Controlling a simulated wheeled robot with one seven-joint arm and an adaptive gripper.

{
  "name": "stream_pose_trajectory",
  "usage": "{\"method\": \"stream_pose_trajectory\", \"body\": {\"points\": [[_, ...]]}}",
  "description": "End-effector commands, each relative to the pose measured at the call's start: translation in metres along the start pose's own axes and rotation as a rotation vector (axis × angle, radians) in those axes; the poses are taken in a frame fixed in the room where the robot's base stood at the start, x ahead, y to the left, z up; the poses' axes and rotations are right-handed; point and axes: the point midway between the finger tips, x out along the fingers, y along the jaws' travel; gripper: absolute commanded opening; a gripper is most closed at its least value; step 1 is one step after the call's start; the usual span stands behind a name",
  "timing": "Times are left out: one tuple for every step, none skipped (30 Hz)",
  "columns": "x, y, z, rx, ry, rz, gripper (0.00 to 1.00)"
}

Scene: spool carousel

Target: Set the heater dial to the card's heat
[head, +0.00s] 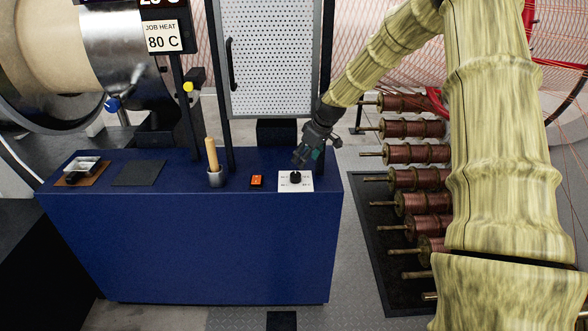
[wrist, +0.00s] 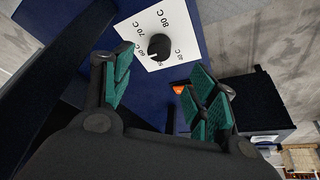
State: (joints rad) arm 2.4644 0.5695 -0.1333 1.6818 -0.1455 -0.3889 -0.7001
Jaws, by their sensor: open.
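The card (head: 162,37) at the upper left of the head view reads "JOB HEAT 80 C". The heater dial (head: 295,177) is a black knob on a white plate at the right end of the blue bench top. In the wrist view the dial (wrist: 160,46) has 80 C, 70 C, 60 C, 50 and 40 C marks around it. Its white pointer line seems to face the 50 to 60 side; the exact mark is unclear. My gripper (head: 308,155) is open and empty above and just behind the dial. Its green-padded fingers (wrist: 164,80) are apart from the knob.
An orange-red switch (head: 257,181) sits left of the dial plate on the blue bench (head: 190,245). A cup with a wooden-handled tool (head: 213,165) stands further left. Copper spools (head: 415,178) line the right side. The bench top around the dial is mostly clear.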

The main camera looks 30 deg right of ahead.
Motion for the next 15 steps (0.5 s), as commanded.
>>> {"method": "stream_pose_trajectory", "body": {"points": [[-0.002,0.003,-0.001,-0.001,0.002,0.0,0.58],[-0.002,0.003,-0.002,-0.003,0.002,0.0,0.58],[-0.001,0.003,-0.003,-0.004,0.002,-0.001,0.58],[0.001,0.003,-0.003,-0.005,0.002,-0.001,0.58],[0.003,0.002,-0.003,-0.005,0.001,-0.001,0.58],[0.006,0.002,-0.003,-0.004,0.0,-0.002,0.58],[0.009,0.002,-0.003,-0.004,0.0,-0.002,0.58],[0.012,0.002,-0.003,-0.004,-0.001,-0.002,0.58],[0.016,0.002,-0.003,-0.004,0.0,-0.002,0.58],[0.02,0.002,-0.003,-0.004,0.0,-0.002,0.58],[0.023,0.002,-0.002,-0.004,0.0,-0.002,0.58],[0.027,0.002,-0.003,-0.004,0.0,-0.001,0.58],[0.03,0.002,-0.003,-0.004,0.001,-0.001,0.58],[0.034,0.002,-0.003,-0.003,0.0,-0.001,0.58],[0.038,0.002,-0.002,-0.003,0.0,-0.001,0.58]]}}
